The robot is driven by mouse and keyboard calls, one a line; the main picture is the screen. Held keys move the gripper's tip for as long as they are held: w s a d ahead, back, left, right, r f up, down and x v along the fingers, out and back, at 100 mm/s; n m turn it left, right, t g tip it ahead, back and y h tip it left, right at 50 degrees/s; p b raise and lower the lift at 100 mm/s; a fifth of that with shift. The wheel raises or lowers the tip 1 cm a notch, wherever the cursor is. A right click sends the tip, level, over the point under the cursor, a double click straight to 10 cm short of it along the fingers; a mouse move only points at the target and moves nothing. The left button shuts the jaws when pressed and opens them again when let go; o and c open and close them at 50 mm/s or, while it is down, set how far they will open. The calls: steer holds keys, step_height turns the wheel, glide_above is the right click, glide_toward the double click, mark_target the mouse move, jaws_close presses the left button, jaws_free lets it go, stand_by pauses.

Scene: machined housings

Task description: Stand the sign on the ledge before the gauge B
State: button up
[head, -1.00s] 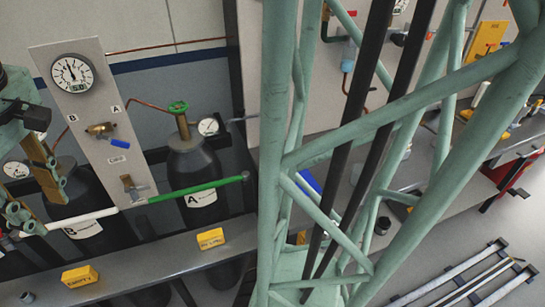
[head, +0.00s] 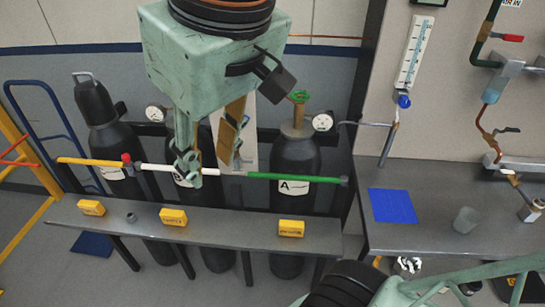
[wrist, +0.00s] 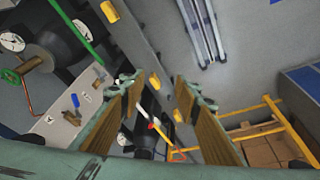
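Several small yellow signs stand on the grey ledge (head: 250,228): a left sign (head: 91,207), a middle sign (head: 173,217) before cylinder B (head: 207,195), and a right sign (head: 291,228) before cylinder A (head: 295,155). Their lettering is too small to read now. My gripper (head: 208,170) hangs above and behind the middle sign, hiding much of cylinder B and the gauge panel (head: 248,160). In the wrist view my gripper (wrist: 158,90) has its two padded fingers wide apart with nothing held. A yellow sign (wrist: 155,80) shows between them, well beyond the tips. Gauge B cannot be made out behind my arm.
A coloured pipe (head: 260,176) runs across the cylinders, close to my fingers. A small grey nut (head: 131,217) lies on the ledge between the left and middle signs. A blue mat (head: 393,205) and a cup (head: 466,220) are on the right bench. A yellow-railed cart (wrist: 255,130) shows in the wrist view.

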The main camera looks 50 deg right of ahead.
steer(key=shift+m, duration=0.3)
steer(key=shift+s+f, duration=0.2)
steer(key=shift+s, duration=2.2)
